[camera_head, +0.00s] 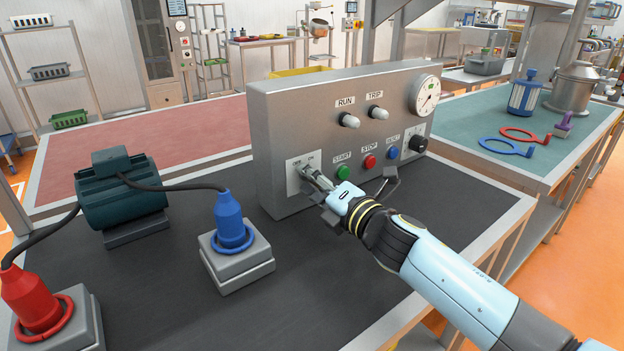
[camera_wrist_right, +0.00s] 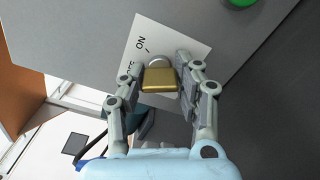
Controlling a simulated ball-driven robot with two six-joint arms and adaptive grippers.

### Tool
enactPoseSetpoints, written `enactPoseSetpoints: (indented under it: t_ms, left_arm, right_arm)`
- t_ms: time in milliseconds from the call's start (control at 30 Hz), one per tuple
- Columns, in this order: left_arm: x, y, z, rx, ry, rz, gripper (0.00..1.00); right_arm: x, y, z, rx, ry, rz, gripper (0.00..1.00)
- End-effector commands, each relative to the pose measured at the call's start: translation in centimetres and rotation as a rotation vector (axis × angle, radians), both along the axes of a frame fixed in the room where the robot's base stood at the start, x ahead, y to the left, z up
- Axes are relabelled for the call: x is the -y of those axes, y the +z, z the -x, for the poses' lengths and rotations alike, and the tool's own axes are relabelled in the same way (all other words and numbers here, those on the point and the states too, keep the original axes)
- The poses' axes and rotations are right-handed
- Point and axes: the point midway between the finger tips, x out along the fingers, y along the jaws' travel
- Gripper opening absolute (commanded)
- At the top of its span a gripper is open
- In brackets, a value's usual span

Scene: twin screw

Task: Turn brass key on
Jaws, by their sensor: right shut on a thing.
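The brass key (camera_wrist_right: 159,79) shows in the right wrist view as a gold block with a rounded grey top, like a padlock, in front of the white OFF/ON plate (camera_wrist_right: 178,42). My right gripper (camera_wrist_right: 160,72) is shut on it, one finger at each side. In the head view, my right gripper (camera_head: 318,184) reaches in from the right to the OFF/ON plate (camera_head: 296,178) at the lower left of the grey control panel (camera_head: 290,110); its fingers hide the key there. The key's exact turn angle is hard to tell. My left gripper is not in view.
The panel carries a green START button (camera_head: 343,172), a red STOP button (camera_head: 369,161), a blue RESET button (camera_head: 393,152), a black knob (camera_head: 417,145) and a gauge (camera_head: 426,95). A motor (camera_head: 120,195), blue plug (camera_head: 230,220) and red plug (camera_head: 30,300) stand left on the bench.

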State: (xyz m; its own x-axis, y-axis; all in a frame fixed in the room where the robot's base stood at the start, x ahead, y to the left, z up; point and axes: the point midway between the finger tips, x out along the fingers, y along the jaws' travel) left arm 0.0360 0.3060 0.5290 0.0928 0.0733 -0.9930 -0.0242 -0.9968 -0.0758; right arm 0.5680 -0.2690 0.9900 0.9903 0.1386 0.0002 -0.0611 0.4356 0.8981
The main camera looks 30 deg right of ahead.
Motion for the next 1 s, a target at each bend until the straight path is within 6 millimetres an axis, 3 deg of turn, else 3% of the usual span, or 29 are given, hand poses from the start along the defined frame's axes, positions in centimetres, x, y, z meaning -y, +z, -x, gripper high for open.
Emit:
enactPoseSetpoints:
  t_ms: [1000]
  left_arm:
    - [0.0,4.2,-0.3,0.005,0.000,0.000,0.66]
  right_arm:
    - [0.0,0.3,0.0,-0.119,-0.002,-0.833,0.00]
